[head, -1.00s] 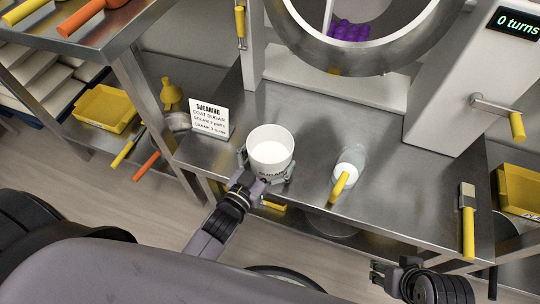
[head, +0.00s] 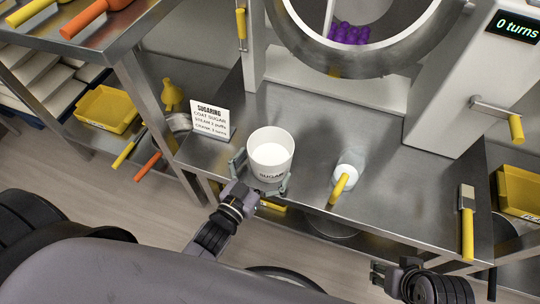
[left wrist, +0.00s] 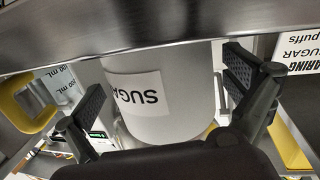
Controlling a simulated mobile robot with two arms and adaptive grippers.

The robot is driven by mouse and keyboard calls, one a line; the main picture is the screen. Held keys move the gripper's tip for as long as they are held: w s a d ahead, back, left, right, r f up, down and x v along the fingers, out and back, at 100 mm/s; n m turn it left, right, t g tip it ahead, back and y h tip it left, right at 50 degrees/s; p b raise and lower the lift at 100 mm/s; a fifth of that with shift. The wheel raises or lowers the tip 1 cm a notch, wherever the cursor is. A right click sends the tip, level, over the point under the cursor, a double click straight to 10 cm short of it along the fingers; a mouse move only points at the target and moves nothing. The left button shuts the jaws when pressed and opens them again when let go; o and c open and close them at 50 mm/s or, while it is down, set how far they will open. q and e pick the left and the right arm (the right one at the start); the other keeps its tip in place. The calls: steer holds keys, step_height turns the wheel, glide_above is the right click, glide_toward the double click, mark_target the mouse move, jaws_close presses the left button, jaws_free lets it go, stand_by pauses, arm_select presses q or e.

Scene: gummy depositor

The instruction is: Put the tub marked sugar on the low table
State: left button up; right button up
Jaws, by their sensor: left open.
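The white tub marked SUGAR (head: 270,172) stands upright on the steel table (head: 305,130), near its front edge and beside the sugaring sign. It holds white contents. My left gripper (head: 261,176) is open at the tub's near side, with one finger to each side of it. In the left wrist view the tub (left wrist: 150,110) shows between the two spread fingers of the gripper (left wrist: 165,78), with visible gaps. My right gripper (head: 378,274) is low at the right, off the table's front edge and away from the tub; its jaws are too small to read.
A white shaker with a yellow handle (head: 342,185) is right of the tub. A yellow-handled brush (head: 467,220) lies at the right end. The sugaring sign (head: 210,118) stands left. A drum machine (head: 345,65) rises behind. A higher steel table (head: 105,45) is at upper left.

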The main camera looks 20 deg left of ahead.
arm_select(q)
steer(key=v, duration=0.9)
steer(key=shift+p, duration=0.45)
arm_select(e)
steer(key=x, duration=0.3)
steer(key=shift+w+f, duration=0.15)
steer(key=shift+f, duration=0.05)
